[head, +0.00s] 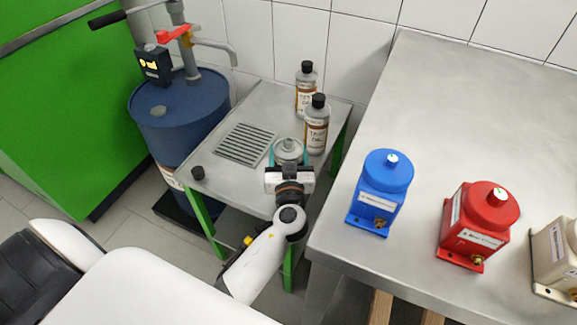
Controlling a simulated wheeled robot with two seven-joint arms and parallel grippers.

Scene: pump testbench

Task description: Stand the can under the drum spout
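The can (289,147) is grey, with a round top and a small raised cap, and is upright over the right part of the small steel table. My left gripper (289,158) has one teal finger on each side of it, very close to its walls. I cannot tell whether the fingers press on it. The gripper body hides the can's lower part, so I cannot tell whether it rests on the table. The drum spout (228,50) curves down from the pump on the blue drum (180,115), at the upper left, well apart from the can. My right gripper is out of view.
The small steel table (225,180) has a drain grate (246,143), a black knob-like piece (198,173) and two labelled bottles (317,125) (305,87) behind the can. A grey bench (440,110) at right holds blue (381,185), red (480,222) and cream (556,255) pump units.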

